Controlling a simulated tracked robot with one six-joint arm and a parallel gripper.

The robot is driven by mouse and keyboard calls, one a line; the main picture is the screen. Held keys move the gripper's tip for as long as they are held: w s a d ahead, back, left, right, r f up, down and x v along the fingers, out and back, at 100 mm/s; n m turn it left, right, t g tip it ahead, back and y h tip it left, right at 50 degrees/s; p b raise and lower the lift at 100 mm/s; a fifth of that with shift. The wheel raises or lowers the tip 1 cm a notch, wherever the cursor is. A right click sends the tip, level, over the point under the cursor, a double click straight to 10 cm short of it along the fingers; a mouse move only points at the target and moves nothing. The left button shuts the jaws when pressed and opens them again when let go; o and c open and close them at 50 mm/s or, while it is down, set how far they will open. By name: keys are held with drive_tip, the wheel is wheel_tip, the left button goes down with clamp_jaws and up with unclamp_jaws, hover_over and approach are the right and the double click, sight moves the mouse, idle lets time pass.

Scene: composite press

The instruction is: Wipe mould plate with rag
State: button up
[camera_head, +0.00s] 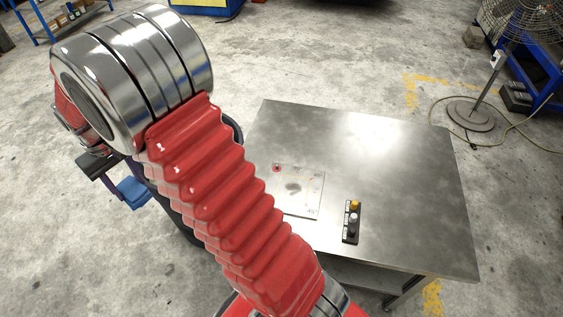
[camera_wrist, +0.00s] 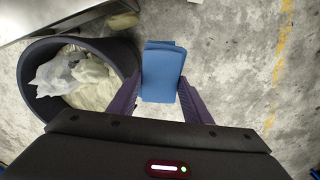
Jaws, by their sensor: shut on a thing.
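My gripper (camera_wrist: 161,90) is shut on a folded blue rag (camera_wrist: 163,66), which sits between its two purple-grey fingers in the wrist view. In the head view the rag (camera_head: 133,190) hangs over the floor at the left, beyond my arm and apart from the table. The mould plate (camera_head: 308,206) is a flat, light metal square lying on the table's left part. It has a dark smudge (camera_head: 293,188) near its middle and a red spot at its upper left corner. My red arm covers part of its left side.
The metal table (camera_head: 390,165) is mostly bare. A small dark rack (camera_head: 350,231) with yellow and grey tops stands right of the plate. A dark round bin (camera_wrist: 45,108) holding pale crumpled cloth or bags stands left of my gripper. A fan stand (camera_head: 470,115) is at the far right.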

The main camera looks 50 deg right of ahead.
drive_tip(key=s+d+f+m, duration=0.25)
drive_tip(key=s+d, duration=0.25)
drive_tip(key=d, duration=0.5)
drive_tip(key=s+d+f+m, duration=0.25)
drive_tip(key=s+d, duration=0.25)
drive_tip(key=d, duration=0.5)
drive_tip(key=s+d+f+m, duration=0.2)
drive_tip(key=s+d+m, duration=0.25)
drive_tip(key=d, duration=0.45)
drive_tip(key=s+d+f+m, duration=0.2)
drive_tip(key=s+d+m, duration=0.1)
drive_tip(key=s+d, duration=0.4)
drive_tip(key=s, duration=0.3)
drive_tip(key=shift+d+f, duration=0.15)
drive_tip(key=shift+d, duration=0.25)
drive_tip(key=shift+s+f, duration=0.1)
drive_tip(key=shift+f, duration=0.05)
drive_tip(key=shift+f, duration=2.8)
drive_tip(key=shift+f, duration=0.5)
drive_tip(key=shift+s+d+r, duration=0.1)
drive_tip(key=shift+s+d, duration=0.15)
drive_tip(key=shift+s, duration=0.35)
drive_tip(key=shift+s+d, duration=0.2)
drive_tip(key=shift+s, duration=0.35)
